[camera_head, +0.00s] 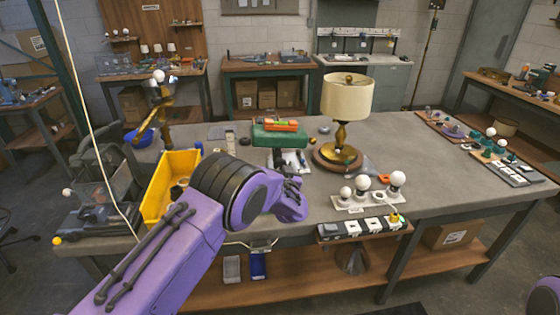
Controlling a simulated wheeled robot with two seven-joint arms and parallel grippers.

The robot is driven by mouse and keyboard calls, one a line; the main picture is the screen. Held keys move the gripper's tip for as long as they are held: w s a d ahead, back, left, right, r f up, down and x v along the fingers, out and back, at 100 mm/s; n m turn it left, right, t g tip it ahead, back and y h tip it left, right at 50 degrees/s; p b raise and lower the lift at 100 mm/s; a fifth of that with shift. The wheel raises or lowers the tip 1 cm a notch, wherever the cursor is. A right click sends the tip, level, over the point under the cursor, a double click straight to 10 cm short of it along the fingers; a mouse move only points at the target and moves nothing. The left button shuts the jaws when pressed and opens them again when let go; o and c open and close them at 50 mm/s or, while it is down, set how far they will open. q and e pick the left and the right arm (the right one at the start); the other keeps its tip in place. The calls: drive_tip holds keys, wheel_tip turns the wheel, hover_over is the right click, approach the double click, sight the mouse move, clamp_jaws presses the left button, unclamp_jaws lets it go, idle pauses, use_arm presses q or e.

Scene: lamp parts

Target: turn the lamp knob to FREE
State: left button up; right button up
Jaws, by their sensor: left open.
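A table lamp with a cream shade (347,100), a dark and brass stem (341,135) and a round brown base (336,158) stands upright on the grey workbench (430,165). Its knob and any FREE marking are too small to make out. My left gripper (296,185) is at the end of the purple arm that comes in from the lower left. It is open, just left of and nearer than the lamp base, and apart from it in the picture. The forearm hides part of the bench. My right gripper is out of view.
A white holder with several bulbs (364,192) stands in front of the lamp, above a switch strip (362,227) at the front edge. A yellow bin (158,200) is left. A green case (279,134) is behind the gripper. Bench right of the lamp is mostly clear.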

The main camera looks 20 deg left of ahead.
use_arm(q)
drive_tip(key=shift+w+a, duration=0.35)
drive_tip(key=shift+w, duration=0.1)
drive_tip(key=c, duration=1.1)
drive_tip(key=shift+o, duration=0.2)
drive_tip(key=n+b, duration=0.3)
drive_tip(key=shift+f, duration=0.25)
drive_tip(key=n+b, duration=0.6)
drive_tip(key=n, duration=0.1)
drive_tip(key=n+b, duration=0.6)
drive_tip(key=shift+f+n, duration=0.1)
drive_tip(key=shift+n, duration=0.3)
drive_tip(key=shift+r+n+b, duration=0.2)
drive_tip(key=shift+n+b, duration=1.4)
drive_tip(key=shift+b, duration=0.15)
